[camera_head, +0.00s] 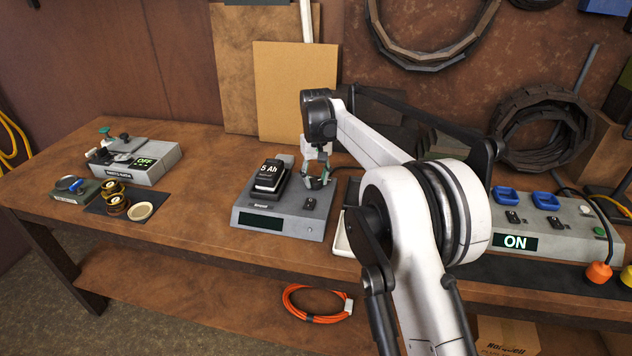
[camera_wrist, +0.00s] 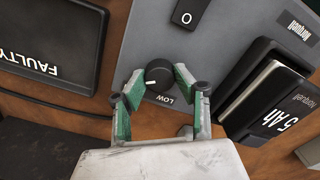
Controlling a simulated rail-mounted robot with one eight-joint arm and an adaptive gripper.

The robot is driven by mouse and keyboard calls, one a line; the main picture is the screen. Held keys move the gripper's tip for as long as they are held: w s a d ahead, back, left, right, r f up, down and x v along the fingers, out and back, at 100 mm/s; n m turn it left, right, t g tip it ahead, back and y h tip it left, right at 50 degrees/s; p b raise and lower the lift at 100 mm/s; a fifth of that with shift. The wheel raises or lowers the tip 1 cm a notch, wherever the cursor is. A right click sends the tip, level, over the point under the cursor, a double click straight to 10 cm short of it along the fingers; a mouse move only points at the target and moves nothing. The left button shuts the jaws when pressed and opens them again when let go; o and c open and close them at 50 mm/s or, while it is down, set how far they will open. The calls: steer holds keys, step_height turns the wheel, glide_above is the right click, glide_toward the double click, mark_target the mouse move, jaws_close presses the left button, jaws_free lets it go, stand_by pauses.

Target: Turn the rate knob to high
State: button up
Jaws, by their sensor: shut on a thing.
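The rate knob (camera_wrist: 158,73) is small, round and black on the grey charger's top face. It bears a white pointer mark on its lower left side in the wrist view, near the word LOW (camera_wrist: 168,99). My gripper (camera_wrist: 159,80) has its green-padded fingers on either side of the knob, shut on it. A HIGH label does not show.
A 5 Ah battery (camera_head: 268,174) sits in the charger, left of my gripper. A rocker switch (camera_wrist: 189,12) marked 0 is near the knob. The charger's display (camera_head: 262,220) is dark. A tray marked FAULTY (camera_wrist: 50,45) lies beside the charger.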

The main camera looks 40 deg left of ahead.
mark_target(316, 180)
steer(key=shift+m, duration=1.1)
steer(key=o, duration=1.1)
steer(key=shift+o, duration=0.2)
steer(key=shift+r, duration=0.1)
step_height(316, 180, up, 12)
steer(key=shift+d, duration=0.1)
